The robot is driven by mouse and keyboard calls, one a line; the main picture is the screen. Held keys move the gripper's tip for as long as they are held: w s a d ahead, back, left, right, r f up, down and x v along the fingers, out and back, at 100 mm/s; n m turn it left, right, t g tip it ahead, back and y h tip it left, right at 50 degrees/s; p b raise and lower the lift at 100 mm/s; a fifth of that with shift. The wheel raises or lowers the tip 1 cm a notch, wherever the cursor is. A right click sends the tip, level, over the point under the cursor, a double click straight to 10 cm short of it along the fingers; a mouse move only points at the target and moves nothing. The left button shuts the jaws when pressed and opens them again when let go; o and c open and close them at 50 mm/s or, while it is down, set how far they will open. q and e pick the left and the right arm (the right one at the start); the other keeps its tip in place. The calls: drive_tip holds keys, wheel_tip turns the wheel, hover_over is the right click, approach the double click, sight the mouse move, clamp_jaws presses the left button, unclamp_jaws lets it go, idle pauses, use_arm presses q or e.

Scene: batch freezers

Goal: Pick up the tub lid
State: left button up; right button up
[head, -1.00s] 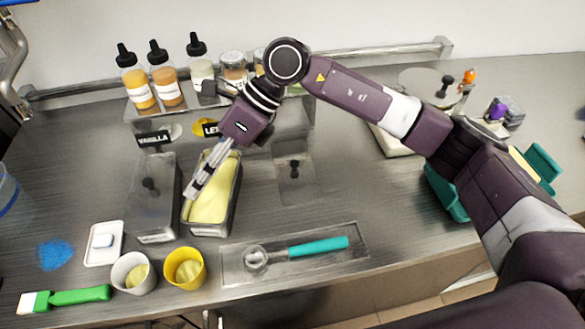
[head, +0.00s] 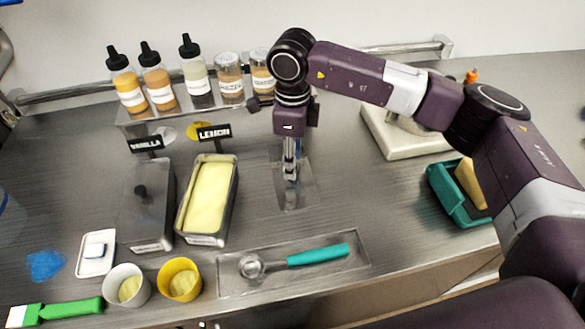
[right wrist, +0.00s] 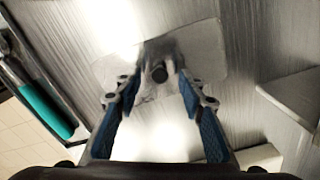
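The tub lid (head: 307,186) lies flat on the steel counter, to the right of the open lemon tub (head: 234,193) of yellow gelato. In the right wrist view the lid (right wrist: 208,55) is a pale plate with a dark knob (right wrist: 159,73). My right gripper (head: 290,178) points down over the lid and hides its knob in the head view. Its blue-padded fingers (right wrist: 158,85) are open, with the knob between or just beyond the tips; contact cannot be told. My left gripper is not in view.
The lidded vanilla tub (head: 146,208) stands left of the lemon tub. A scoop (head: 300,257) lies in a tray in front. Two cups (head: 180,279) stand front left. Labelled bottles (head: 160,77) line the back shelf. A teal container (head: 446,196) is at right.

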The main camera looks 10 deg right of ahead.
drive_tip(key=shift+f, duration=0.65)
clamp_jaws()
drive_tip(key=shift+r, duration=0.15)
